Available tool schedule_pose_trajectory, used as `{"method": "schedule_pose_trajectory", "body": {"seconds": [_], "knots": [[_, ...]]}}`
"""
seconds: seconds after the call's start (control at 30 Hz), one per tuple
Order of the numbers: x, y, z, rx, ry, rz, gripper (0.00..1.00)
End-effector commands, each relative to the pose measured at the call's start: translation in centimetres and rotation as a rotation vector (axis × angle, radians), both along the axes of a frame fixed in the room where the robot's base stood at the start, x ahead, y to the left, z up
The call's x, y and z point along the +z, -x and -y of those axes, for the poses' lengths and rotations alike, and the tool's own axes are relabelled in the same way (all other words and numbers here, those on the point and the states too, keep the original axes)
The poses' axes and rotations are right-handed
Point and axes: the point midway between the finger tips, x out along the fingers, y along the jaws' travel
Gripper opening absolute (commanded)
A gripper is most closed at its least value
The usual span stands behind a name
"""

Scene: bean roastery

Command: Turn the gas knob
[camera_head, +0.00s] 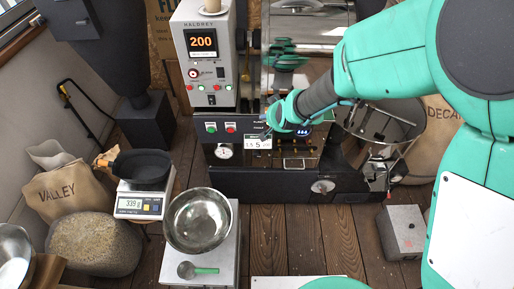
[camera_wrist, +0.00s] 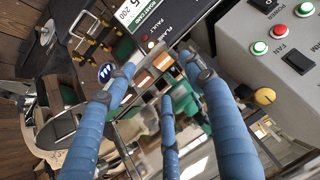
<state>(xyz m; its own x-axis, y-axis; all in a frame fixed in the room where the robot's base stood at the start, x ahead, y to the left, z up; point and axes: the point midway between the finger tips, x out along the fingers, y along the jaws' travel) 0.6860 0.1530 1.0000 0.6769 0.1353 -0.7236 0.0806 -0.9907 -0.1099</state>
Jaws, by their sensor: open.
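My gripper (camera_head: 272,122) is in front of the roaster's lower black panel, just below its bright steel front. In the wrist view its blue-wrapped fingers (camera_wrist: 160,78) are spread, with nothing between them. A blue round disc with white flame marks (camera_wrist: 105,72) is beside the left fingertip. The disc also shows in the head view (camera_head: 303,131), right of my gripper. I cannot tell whether the disc is a sign or part of the gas knob. Copper-coloured square parts (camera_wrist: 163,61) show behind the fingertips, below the word FLAME. No clear gas knob is visible; my fingers hide part of the panel.
The roaster's control tower (camera_head: 205,58) stands left of my gripper. A round cooling tray (camera_head: 385,122) is at the right. A steel bowl (camera_head: 198,220) and a scale (camera_head: 141,206) are at the lower left. Floor boards below are partly clear.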

Motion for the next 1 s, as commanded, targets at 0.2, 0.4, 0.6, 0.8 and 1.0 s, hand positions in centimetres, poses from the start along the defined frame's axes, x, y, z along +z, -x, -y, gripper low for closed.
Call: {"method": "schedule_pose_trajectory", "body": {"seconds": [0.2,0.4,0.6,0.8,1.0], "knots": [[-6.7,-2.4,-2.2,-0.006,0.009,0.035,0.53],[-12.4,-3.6,-3.7,-0.014,0.022,0.075,0.53],[-17.8,-3.9,-4.9,-0.020,0.040,0.115,0.53],[-23.4,-3.8,-5.9,-0.031,0.059,0.180,0.53],[-28.4,-2.8,-6.4,-0.035,0.082,0.248,0.53]]}}
